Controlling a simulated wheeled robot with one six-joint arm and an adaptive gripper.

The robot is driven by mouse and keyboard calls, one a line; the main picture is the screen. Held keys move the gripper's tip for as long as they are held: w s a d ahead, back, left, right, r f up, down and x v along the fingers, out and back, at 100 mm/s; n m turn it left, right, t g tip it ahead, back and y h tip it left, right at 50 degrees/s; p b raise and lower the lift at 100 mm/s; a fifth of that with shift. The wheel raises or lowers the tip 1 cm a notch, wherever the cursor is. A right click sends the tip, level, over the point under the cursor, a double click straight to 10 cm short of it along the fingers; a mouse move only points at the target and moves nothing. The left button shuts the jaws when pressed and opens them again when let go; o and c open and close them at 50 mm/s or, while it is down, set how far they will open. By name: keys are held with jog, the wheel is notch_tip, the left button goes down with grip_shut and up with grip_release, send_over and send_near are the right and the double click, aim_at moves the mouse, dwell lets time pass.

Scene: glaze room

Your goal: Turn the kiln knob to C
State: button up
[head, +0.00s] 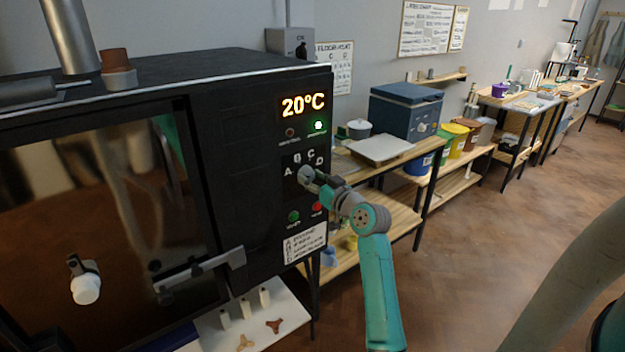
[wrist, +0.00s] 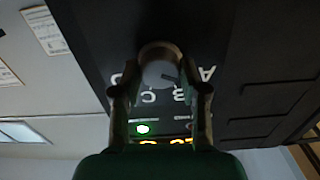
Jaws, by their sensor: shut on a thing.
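The black kiln (head: 254,150) stands at the left in the head view, its control panel facing me. The letters A, B, C and D arc around the knob, under a display (head: 303,106) reading 20°C. My gripper (head: 309,176) is at the panel and mostly covers the knob there. In the wrist view, which is upside down, the round grey knob (wrist: 158,72) sits between my two fingers, and they are shut on it. A dark mark on the knob appears to point to the A–B side; its exact setting is hard to tell.
A green button (head: 293,217) and a red button (head: 317,207) sit just below the knob. The kiln door handle (head: 205,272) juts out at lower left. A white shelf (head: 205,328) with small cones is below. Open floor (head: 470,255) lies to the right.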

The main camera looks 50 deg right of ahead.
jog(key=m, duration=0.3)
jog(key=shift+m, duration=0.4)
jog(key=m, duration=0.4)
jog(key=shift+m, duration=0.3)
jog(key=m, duration=0.4)
jog(key=shift+m, duration=2.4)
jog(key=o, duration=1.1)
jog(key=shift+o, duration=0.2)
jog(key=shift+s, duration=0.15)
